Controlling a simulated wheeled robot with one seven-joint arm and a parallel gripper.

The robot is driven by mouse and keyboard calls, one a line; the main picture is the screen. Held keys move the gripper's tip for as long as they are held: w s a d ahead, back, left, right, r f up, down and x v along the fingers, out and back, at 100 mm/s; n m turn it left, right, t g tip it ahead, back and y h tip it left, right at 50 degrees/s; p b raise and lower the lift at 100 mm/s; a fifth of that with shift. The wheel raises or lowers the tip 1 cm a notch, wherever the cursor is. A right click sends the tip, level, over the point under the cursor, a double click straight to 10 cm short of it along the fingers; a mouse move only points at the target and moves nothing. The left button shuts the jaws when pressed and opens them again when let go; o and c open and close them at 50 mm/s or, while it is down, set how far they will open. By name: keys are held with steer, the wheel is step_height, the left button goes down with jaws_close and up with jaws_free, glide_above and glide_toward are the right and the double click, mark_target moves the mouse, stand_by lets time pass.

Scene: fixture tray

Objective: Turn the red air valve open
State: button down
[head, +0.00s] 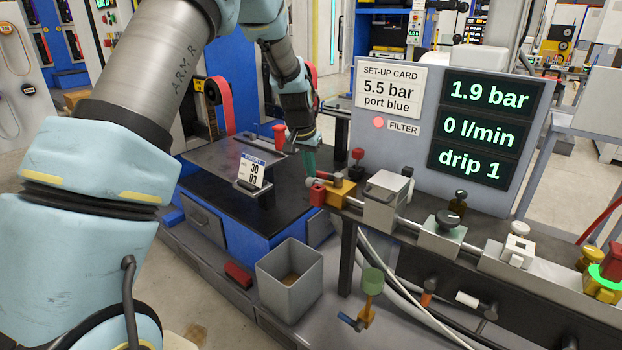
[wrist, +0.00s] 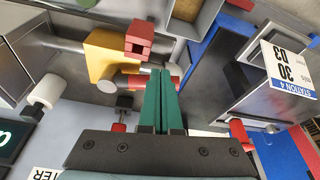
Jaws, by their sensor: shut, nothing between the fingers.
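A brass-yellow valve body (head: 342,193) sits at the left end of the pipe rail, with a red square end piece (head: 317,195). In the wrist view the yellow body (wrist: 103,57) and red square piece (wrist: 139,38) lie left of my fingers. A short red-and-grey handle (wrist: 134,82) lies beside the body. My gripper (head: 311,176) points down above this end of the rail, its green fingers pressed together and empty. In the wrist view the fingertips (wrist: 166,72) overlap the handle's right end; I cannot tell whether they touch it.
The panel's display (head: 487,130) reads 1.9 bar, 0 l/min, drip 1; its card (head: 391,90) says 5.5 bar, port blue. A red light (head: 378,122) marks FILTER. A grey regulator block (head: 386,198) adjoins the valve. An open grey bin (head: 290,282) stands below.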

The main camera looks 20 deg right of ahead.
steer(key=shift+w+d+m, duration=0.2)
steer(key=shift+w+m, duration=0.2)
steer(key=shift+w+d, duration=0.2)
steer(key=shift+w, duration=0.05)
stand_by(0.4)
